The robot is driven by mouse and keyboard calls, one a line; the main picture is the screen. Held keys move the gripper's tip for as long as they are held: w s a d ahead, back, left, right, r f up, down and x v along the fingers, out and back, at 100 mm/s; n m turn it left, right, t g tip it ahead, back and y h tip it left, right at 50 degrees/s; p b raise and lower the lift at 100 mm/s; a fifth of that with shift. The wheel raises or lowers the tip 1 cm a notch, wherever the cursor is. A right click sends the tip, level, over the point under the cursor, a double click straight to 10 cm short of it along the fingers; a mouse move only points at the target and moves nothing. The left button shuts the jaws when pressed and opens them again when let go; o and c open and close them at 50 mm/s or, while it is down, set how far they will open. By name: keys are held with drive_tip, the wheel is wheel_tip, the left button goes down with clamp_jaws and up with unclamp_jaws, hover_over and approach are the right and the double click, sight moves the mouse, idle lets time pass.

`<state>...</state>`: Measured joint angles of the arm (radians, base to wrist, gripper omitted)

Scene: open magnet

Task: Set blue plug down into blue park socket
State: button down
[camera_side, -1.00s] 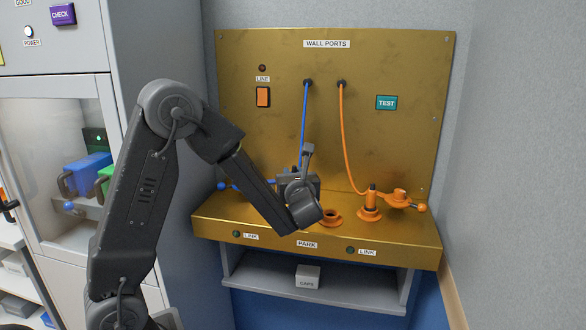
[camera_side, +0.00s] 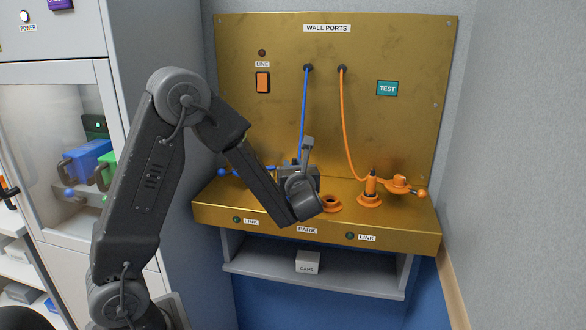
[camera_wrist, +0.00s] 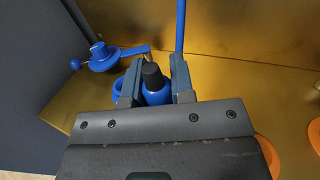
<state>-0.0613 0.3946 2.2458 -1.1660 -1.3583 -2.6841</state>
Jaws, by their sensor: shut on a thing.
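The blue plug (camera_wrist: 156,94), with a black top, stands between the two fingers of my gripper (camera_wrist: 156,88) in the wrist view. The gripper is shut on it. Part of a blue ring (camera_wrist: 117,88), seemingly a socket rim, shows just left of the left finger; fingers and plug hide the rest. I cannot tell whether the plug's lower end is in or above a socket. In the side view my gripper (camera_side: 300,182) is low over the gold bench, left of the open orange socket (camera_side: 331,203), and hides the blue plug and park socket.
A blue lever with a cap (camera_wrist: 103,55) lies beyond the fingers. The blue cable (camera_side: 303,115) runs up to the gold panel (camera_side: 345,130). An orange plug (camera_side: 370,183) stands at right, beside an orange capped lever (camera_side: 398,183). The bench's front edge carries LINK and PARK labels.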

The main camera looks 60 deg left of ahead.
drive_tip(key=shift+f, duration=1.4)
idle(1.5)
drive_tip(key=c, duration=0.9)
unclamp_jaws()
